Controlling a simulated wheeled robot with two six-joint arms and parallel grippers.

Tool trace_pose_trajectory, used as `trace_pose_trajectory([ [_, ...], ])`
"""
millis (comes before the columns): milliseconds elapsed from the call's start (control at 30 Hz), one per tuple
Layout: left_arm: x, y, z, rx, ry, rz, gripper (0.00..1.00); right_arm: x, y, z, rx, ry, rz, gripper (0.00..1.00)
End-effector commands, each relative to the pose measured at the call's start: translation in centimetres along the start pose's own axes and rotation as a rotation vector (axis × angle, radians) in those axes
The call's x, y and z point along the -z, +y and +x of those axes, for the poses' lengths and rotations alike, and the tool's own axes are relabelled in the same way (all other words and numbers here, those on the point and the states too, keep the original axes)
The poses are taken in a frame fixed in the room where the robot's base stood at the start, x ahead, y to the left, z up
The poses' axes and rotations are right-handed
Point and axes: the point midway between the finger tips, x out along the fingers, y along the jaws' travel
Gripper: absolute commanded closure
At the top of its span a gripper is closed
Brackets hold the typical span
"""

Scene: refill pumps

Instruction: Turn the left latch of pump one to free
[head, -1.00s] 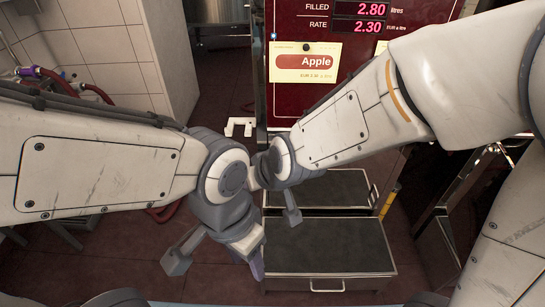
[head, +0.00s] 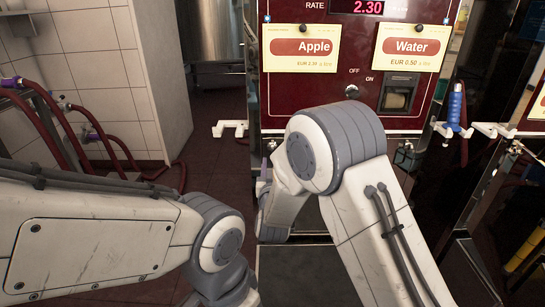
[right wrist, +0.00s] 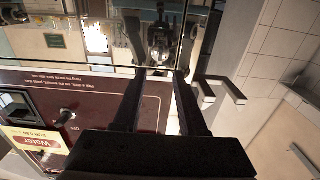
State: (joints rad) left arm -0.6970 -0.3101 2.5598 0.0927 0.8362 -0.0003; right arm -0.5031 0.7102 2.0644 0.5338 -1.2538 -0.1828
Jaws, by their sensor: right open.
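The dark red pump panel (head: 325,91) stands in front of me, with an Apple card (head: 301,48) and a Water card (head: 411,48). In the right wrist view the panel (right wrist: 95,88) appears upside down. My right gripper (right wrist: 160,76) is open there, its two dark fingers apart with nothing held between them. A dark metallic fitting (right wrist: 160,42) shows beyond the fingertips; I cannot tell whether it is the left latch. In the head view my right forearm and wrist hide the panel's lower middle and most of that gripper. My left gripper is below the picture.
A white bracket (head: 229,128) juts out left of the panel. A blue-handled nozzle (head: 455,108) hangs by a white bracket on the right. Red hoses (head: 125,150) lie at the left.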

Motion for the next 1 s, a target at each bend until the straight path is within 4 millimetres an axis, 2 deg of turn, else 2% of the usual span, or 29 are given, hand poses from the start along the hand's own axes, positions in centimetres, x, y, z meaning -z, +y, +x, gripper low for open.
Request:
trace_pose_trajectory([
  [100, 0.0, 0.0, 0.5, 0.000, 0.000, 0.000, 0.50, -0.2, 0.1, 2.4, -0.002, 0.001, 0.000, 0.59],
  [333, -0.1, -0.1, 1.0, 0.000, 0.000, 0.000, 0.50, -0.1, 0.0, 5.8, 0.000, 0.000, 0.000, 0.59],
  [500, -0.1, -0.1, 1.1, 0.000, 0.000, 0.000, 0.50, -0.1, 0.0, 6.7, 0.001, -0.003, -0.001, 0.59],
  [767, -0.1, -0.1, 1.1, 0.000, 0.000, 0.000, 0.50, -0.1, 0.0, 6.8, 0.001, -0.003, -0.001, 0.59],
  [800, -0.1, -0.1, 1.1, 0.000, 0.000, 0.000, 0.50, -0.1, 0.0, 6.8, 0.001, -0.003, -0.001, 0.74],
  [867, -0.1, -0.1, 1.1, 0.000, 0.000, 0.000, 0.50, -0.1, 0.0, 6.8, 0.001, -0.003, -0.001, 0.97],
  [900, -0.1, -0.1, 1.1, 0.000, 0.000, 0.000, 0.50, -0.1, 0.0, 6.8, 0.001, -0.003, -0.001, 1.00],
  [1000, -0.1, -0.1, 1.1, 0.000, 0.000, 0.000, 0.50, -0.1, 0.0, 6.8, 0.001, -0.003, -0.001, 1.00],
])
